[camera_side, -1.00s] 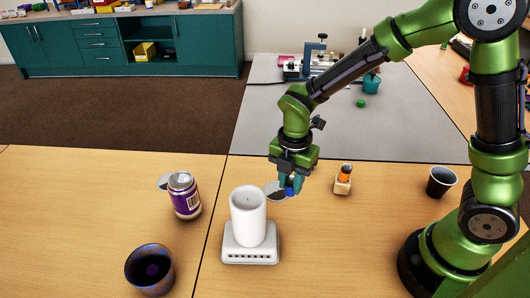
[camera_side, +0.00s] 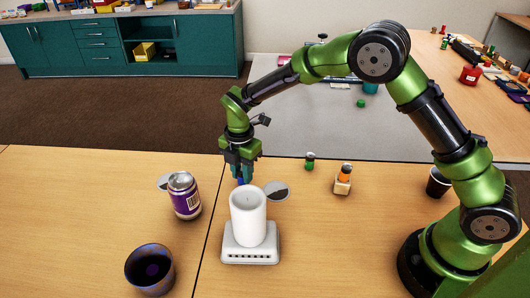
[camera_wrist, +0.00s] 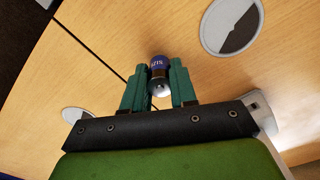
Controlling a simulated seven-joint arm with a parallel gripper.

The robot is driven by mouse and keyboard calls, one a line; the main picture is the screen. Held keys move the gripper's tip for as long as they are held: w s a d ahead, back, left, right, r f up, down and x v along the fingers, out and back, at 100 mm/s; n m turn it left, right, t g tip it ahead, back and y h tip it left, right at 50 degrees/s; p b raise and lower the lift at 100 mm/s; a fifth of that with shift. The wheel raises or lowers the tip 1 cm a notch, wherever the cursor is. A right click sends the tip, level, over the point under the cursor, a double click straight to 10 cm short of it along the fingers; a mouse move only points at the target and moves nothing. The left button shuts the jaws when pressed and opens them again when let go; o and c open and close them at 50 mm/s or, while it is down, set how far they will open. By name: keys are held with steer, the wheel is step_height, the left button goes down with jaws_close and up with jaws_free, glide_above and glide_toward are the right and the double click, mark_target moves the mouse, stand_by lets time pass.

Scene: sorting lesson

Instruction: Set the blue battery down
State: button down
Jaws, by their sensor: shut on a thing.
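The blue battery (camera_wrist: 157,66) is between the two teal fingers of my gripper (camera_wrist: 160,90) in the wrist view; it has a blue upper part with white letters and a silver end. In the side view my gripper (camera_side: 241,174) points down behind the white cylinder, and only a little of the blue battery (camera_side: 240,182) shows under the fingers. I cannot tell whether the battery touches the table. A round grey-and-dark disc (camera_side: 276,191) lies flat on the table to the right of the gripper; it also shows in the wrist view (camera_wrist: 226,38).
A white cylinder (camera_side: 248,217) stands on a pale base (camera_side: 250,254) close in front of the gripper. A purple can (camera_side: 185,197) and dark cup (camera_side: 150,270) are left. A green battery (camera_side: 310,161) and an orange-topped item on a wooden block (camera_side: 343,186) stand right.

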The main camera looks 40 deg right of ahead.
steer(key=shift+f, duration=0.3)
steer(key=shift+f, duration=0.2)
steer(key=c, duration=0.9)
jaws_free()
